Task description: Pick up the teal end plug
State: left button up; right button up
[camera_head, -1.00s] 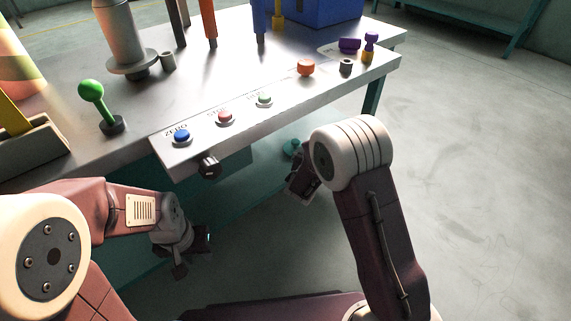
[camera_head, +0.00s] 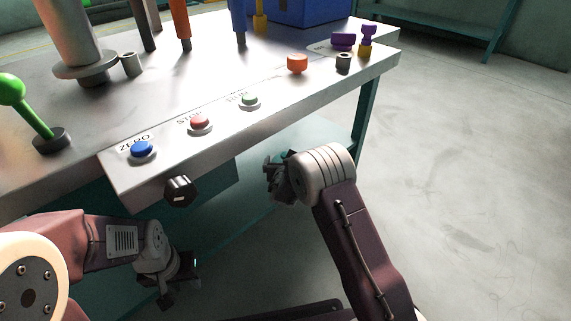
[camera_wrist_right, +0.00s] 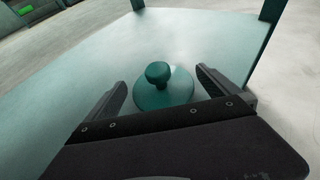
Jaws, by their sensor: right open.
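The teal end plug (camera_wrist_right: 162,88) has a rounded knob on a wide round base. In the right wrist view it stands upright on a teal shelf (camera_wrist_right: 75,82) below the worktop. My right gripper (camera_wrist_right: 160,81) is open, with one finger on either side of the plug's base; I see no firm grip on it. In the head view a bit of the plug (camera_head: 285,156) shows by my right gripper (camera_head: 270,172), mostly hidden by the wrist. My left gripper (camera_head: 176,288) hangs low at the left, in shadow, with nothing visible in it; its jaw opening is unclear.
The worktop (camera_head: 215,85) overhangs the shelf and carries blue (camera_head: 142,149), red (camera_head: 200,123) and green (camera_head: 250,100) buttons. A black knob (camera_head: 179,190) sticks out of its front. A table leg (camera_head: 366,118) stands right of my right gripper. Floor at the right is clear.

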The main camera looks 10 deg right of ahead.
jog(key=shift+x, duration=1.1)
jog(key=c, duration=1.1)
jog(key=shift+c, duration=0.2)
